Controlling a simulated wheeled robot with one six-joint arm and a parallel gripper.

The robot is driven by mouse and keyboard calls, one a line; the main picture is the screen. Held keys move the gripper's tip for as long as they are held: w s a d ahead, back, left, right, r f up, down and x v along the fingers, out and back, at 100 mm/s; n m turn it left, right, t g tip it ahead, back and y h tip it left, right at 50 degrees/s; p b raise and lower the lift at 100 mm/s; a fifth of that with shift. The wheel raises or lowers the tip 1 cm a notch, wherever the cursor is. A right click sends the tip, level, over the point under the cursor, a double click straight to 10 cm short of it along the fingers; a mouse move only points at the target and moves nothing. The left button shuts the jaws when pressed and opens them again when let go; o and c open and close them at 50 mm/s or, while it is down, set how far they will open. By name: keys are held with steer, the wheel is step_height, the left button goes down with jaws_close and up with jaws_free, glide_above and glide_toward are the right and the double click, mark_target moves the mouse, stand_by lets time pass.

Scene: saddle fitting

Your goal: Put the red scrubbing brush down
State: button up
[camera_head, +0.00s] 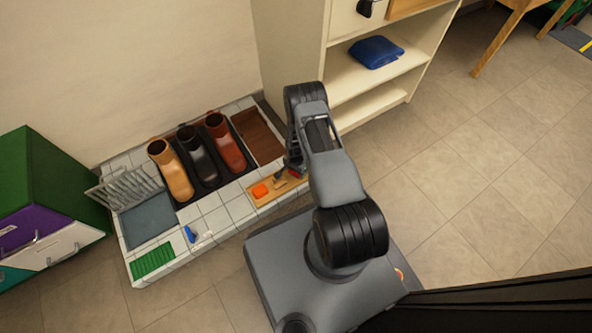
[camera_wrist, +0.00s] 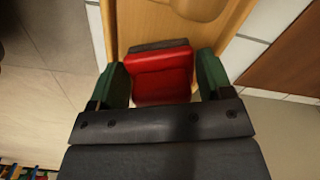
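The red scrubbing brush (camera_wrist: 162,78) has a dark strip along its far edge in the wrist view. It sits between the green fingertips of my gripper (camera_wrist: 162,82), which close on it from both sides. In the head view the red brush (camera_head: 295,174) is a small red patch at the right end of a wooden tray (camera_head: 266,200), partly hidden by my gripper and arm. The tray's wood (camera_wrist: 130,25) also shows beyond the brush in the wrist view. I cannot tell whether the brush touches the tray.
An orange block (camera_head: 260,190) and a tan brush (camera_head: 280,184) lie in the tray. Behind stand several boots (camera_head: 191,156) on a dark mat and a brown empty tray (camera_head: 257,137). A shelf unit (camera_head: 345,91) rises behind my arm. A blue item (camera_head: 190,234) lies farther left.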

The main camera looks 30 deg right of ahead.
steer(key=o, duration=0.3)
steer(key=shift+o, duration=0.2)
step_height(320, 180, up, 12)
steer(key=p, duration=0.5)
steer(key=a+r+n+t, duration=0.1)
steer(key=a+r+n, duration=0.15)
steer(key=r, duration=1.15)
steer(key=a+r+n, duration=0.2)
steer(key=r+n, duration=0.1)
steer(key=r, duration=1.1)
steer(key=s+a+r+n, duration=0.2)
steer(key=s+r+n, duration=0.1)
steer(key=s+r, duration=0.4)
steer(key=s+a+r+n+t, duration=0.1)
steer(key=s+a+r+n, duration=0.1)
steer(key=s+r, duration=0.6)
steer(key=shift+s+a+n+t, duration=0.15)
steer(key=shift+s+n+t, duration=0.15)
steer(key=shift+n, duration=0.55)
steer(key=shift+r, duration=0.1)
